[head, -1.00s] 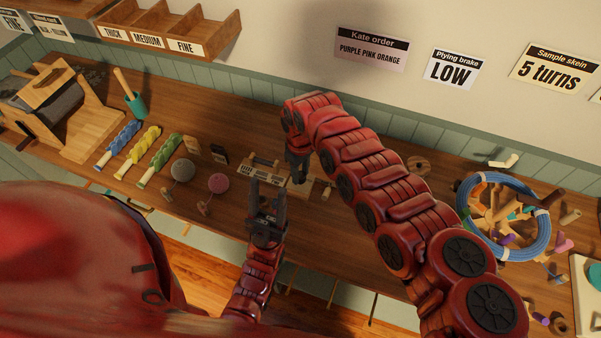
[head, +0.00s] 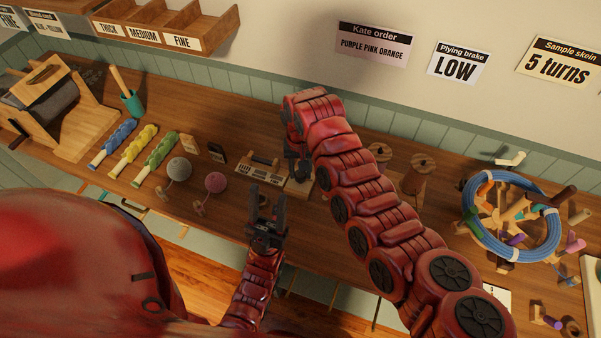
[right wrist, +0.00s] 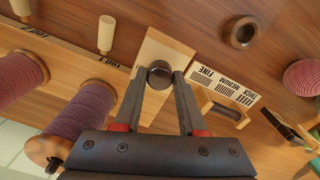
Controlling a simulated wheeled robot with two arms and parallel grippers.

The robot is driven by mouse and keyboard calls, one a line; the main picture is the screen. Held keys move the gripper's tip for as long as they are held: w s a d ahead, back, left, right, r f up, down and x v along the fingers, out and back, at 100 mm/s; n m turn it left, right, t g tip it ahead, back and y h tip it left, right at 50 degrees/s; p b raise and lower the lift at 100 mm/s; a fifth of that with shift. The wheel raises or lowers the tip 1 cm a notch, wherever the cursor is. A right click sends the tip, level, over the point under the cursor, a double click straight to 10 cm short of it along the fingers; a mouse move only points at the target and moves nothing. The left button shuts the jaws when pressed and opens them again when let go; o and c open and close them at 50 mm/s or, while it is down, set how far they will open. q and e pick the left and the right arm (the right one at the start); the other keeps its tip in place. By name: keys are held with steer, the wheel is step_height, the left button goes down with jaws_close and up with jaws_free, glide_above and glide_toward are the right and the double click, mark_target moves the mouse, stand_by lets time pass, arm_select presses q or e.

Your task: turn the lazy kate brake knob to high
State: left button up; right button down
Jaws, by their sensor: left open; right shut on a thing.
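In the right wrist view a dark round knob (right wrist: 159,75) stands on a pale wooden block (right wrist: 168,48), at the end of the lazy kate's wooden rail (right wrist: 75,58). My right gripper (right wrist: 160,78) has its fingers on either side of the knob, shut on it. The knob's setting cannot be read. In the head view my right gripper (head: 299,167) points down at the block (head: 298,189), and my arm hides part of the kate.
A wall sign (head: 457,65) reads "Plying brake LOW". A card with thickness labels (right wrist: 225,85) lies close by.

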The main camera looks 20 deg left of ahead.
steer(key=shift+w+m+b, duration=0.1)
steer(key=shift+m+b, duration=0.2)
steer(key=shift+m, duration=0.2)
steer(key=shift+r, duration=0.1)
steer(key=shift+c, duration=2.4)
jaws_free()
step_height(320, 180, up, 17)
steer(key=b, duration=0.2)
steer(key=shift+r, duration=0.15)
